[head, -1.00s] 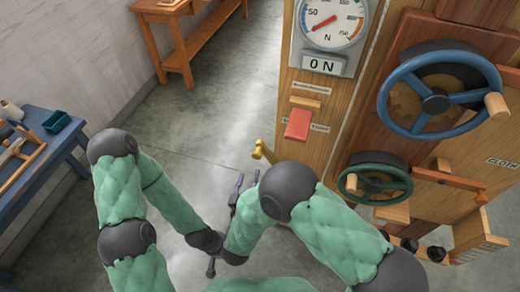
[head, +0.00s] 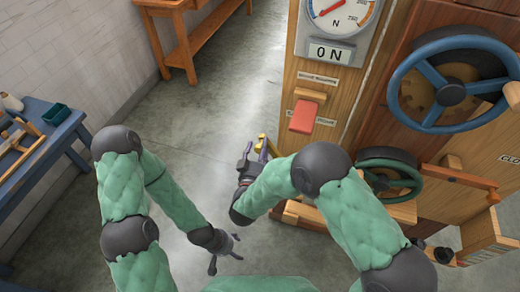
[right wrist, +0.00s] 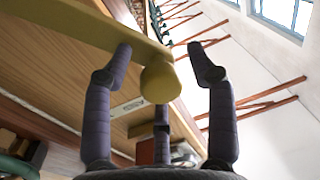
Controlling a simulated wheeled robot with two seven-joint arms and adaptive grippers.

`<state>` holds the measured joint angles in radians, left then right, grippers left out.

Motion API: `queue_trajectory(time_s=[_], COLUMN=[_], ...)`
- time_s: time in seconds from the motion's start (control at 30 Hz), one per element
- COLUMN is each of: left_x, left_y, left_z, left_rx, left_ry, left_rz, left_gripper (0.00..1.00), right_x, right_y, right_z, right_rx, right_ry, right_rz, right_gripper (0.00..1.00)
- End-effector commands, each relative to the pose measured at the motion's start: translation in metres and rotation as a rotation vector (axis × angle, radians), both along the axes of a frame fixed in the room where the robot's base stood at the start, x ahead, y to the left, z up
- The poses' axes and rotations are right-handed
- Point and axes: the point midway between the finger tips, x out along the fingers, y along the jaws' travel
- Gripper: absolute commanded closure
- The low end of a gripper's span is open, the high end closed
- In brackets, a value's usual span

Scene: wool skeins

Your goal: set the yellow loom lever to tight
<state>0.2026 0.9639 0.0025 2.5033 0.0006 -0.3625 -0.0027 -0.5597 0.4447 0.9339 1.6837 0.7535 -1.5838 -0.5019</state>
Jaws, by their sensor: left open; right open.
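The yellow loom lever (head: 262,142) sticks out from the left side of the wooden machine in the head view, mostly hidden by my right gripper (head: 254,152). In the right wrist view the yellow lever (right wrist: 85,35) runs in from the upper left. Its rounded knob (right wrist: 160,83) sits between the two open fingers of my right gripper (right wrist: 163,62), with no clear grip on it. A small pale label (right wrist: 128,107) on the wood behind is unreadable. My left gripper (head: 226,250) is open and empty, low over the floor, away from the lever.
The machine carries a dial (head: 340,10), an ON display (head: 331,52), a red handle (head: 303,116), a blue wheel (head: 398,95) and a green wheel (head: 405,167). A blue bench (head: 75,122) stands left, a wooden table (head: 185,45) behind. Floor between is clear.

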Motion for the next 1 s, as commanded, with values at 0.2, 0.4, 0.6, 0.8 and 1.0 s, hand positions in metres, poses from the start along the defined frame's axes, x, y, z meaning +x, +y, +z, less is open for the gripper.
queue_trajectory(time_s=[0.2,0.4,0.6,0.8,1.0], left_x=[0.000,0.000,0.000,0.000,0.000], left_y=[0.000,0.000,0.000,0.000,0.000], left_z=[0.000,0.000,0.000,0.000,0.001], left_rx=[0.000,0.000,0.000,0.000,0.000], left_ry=[0.000,0.000,0.000,0.000,0.000], left_rz=[0.000,0.000,0.000,0.000,0.000], left_gripper=[0.33,0.33,0.33,0.33,0.33], right_x=[0.002,0.002,0.002,0.001,-0.003], right_y=[0.000,0.000,0.000,-0.003,-0.018], right_z=[0.001,0.000,0.000,0.002,0.012], right_rx=[0.000,0.000,0.000,0.014,0.086], right_ry=[-0.001,0.000,0.000,-0.004,-0.029], right_rz=[0.000,0.000,0.000,0.000,-0.002], right_gripper=[0.43,0.74,1.00,1.00,1.00])
